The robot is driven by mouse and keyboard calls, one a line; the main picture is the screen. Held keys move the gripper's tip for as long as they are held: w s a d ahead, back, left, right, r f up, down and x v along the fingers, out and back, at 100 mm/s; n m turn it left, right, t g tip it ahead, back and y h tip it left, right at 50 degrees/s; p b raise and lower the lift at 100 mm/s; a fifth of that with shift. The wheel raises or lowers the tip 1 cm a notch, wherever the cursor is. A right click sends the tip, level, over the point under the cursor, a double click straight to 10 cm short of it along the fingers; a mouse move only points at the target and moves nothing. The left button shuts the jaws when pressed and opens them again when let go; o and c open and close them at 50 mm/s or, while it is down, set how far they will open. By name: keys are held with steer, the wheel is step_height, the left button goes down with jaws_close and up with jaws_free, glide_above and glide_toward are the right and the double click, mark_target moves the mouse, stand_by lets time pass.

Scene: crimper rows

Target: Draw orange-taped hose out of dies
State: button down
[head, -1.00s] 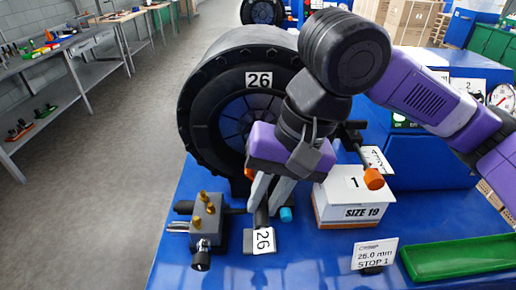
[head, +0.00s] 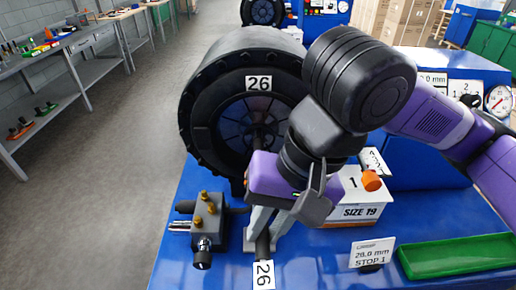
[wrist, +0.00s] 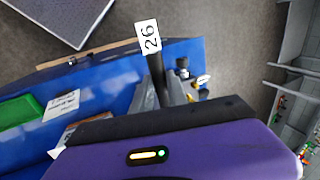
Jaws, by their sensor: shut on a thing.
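The crimper (head: 205,105) is a big black ribbed drum marked 26, with its round die opening (head: 232,130) facing me. My gripper (head: 263,228) is in front of and below the opening, with its grey fingers shut on a black hose (head: 264,244). A white 26 tag (head: 264,274) sits at the hose's near end. In the wrist view the hose (wrist: 156,72) runs between the fingers, and the tag (wrist: 148,36) shows at its end. The hose's far end is hidden behind my gripper. I see no orange tape on the held part.
A block with brass knobs (head: 208,222) stands left of the hose. A SIZE 19 box (head: 362,208) is right of my gripper, with an orange-ended black bar (head: 371,181) above it. A card (head: 372,253) and green tray (head: 458,256) lie further right. Floor is clear at left.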

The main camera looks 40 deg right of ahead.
steer(key=shift+s+a+f, duration=0.1)
steer(key=shift+s, duration=0.05)
jaws_free()
stand_by(0.5)
stand_by(0.4)
steer(key=shift+p+v, duration=3.45)
steer(key=shift+v, duration=0.15)
